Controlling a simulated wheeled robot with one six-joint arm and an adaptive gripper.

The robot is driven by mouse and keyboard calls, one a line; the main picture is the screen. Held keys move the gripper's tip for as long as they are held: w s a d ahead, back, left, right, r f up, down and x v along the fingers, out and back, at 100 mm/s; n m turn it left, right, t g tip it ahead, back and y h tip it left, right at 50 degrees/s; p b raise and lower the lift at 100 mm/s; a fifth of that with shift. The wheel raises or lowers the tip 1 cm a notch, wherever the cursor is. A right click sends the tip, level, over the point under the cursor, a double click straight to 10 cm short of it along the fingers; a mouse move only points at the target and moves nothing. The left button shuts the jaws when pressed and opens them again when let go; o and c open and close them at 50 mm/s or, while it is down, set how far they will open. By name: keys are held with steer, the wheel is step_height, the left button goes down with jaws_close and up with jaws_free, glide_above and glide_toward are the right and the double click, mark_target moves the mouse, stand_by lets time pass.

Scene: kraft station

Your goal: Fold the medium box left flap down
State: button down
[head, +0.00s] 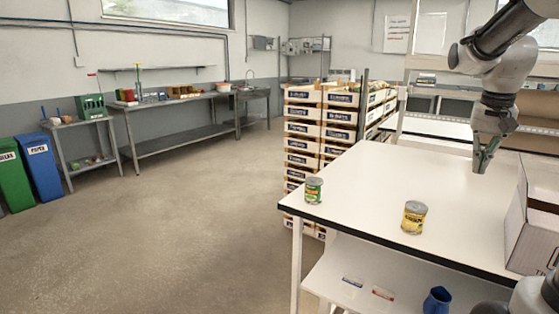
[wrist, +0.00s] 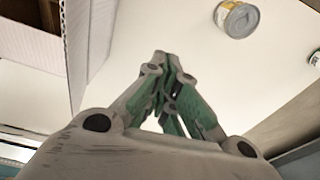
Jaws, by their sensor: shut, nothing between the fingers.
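The box (head: 532,235) stands on the white table at the right edge of the head view and is partly cut off. One of its flaps (head: 522,187) stands up along its left side. In the wrist view the box (wrist: 30,35) is at the upper left, with a pale flap edge (wrist: 88,45) beside the gripper. My gripper (head: 479,170) is above the table, left of the box and apart from it. It is shut and empty, and its fingertips (wrist: 161,56) meet in the wrist view.
A yellow can (head: 414,217) and a green can (head: 313,190) stand on the white table (head: 375,185). A can also shows in the wrist view (wrist: 237,19). Stacked crates (head: 305,140) stand behind the table. The tabletop between cans and box is clear.

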mark_target(522, 183)
steer(key=shift+d, duration=0.1)
steer(key=s+d, duration=0.1)
steer(key=s+d+f, duration=0.1)
steer(key=shift+s+d+f, duration=0.1)
steer(key=shift+d+f, duration=0.05)
steer(key=shift+d, duration=0.25)
stand_by(0.3)
steer(key=shift+s+d+f, duration=0.15)
steer(key=shift+d+f, duration=0.05)
steer(key=shift+f, duration=0.25)
steer(key=shift+s+d+f, duration=0.15)
steer(key=shift+d+f, duration=0.05)
steer(key=shift+f, duration=0.25)
steer(key=shift+f, duration=1.9)
stand_by(0.8)
steer(key=shift+r, duration=0.1)
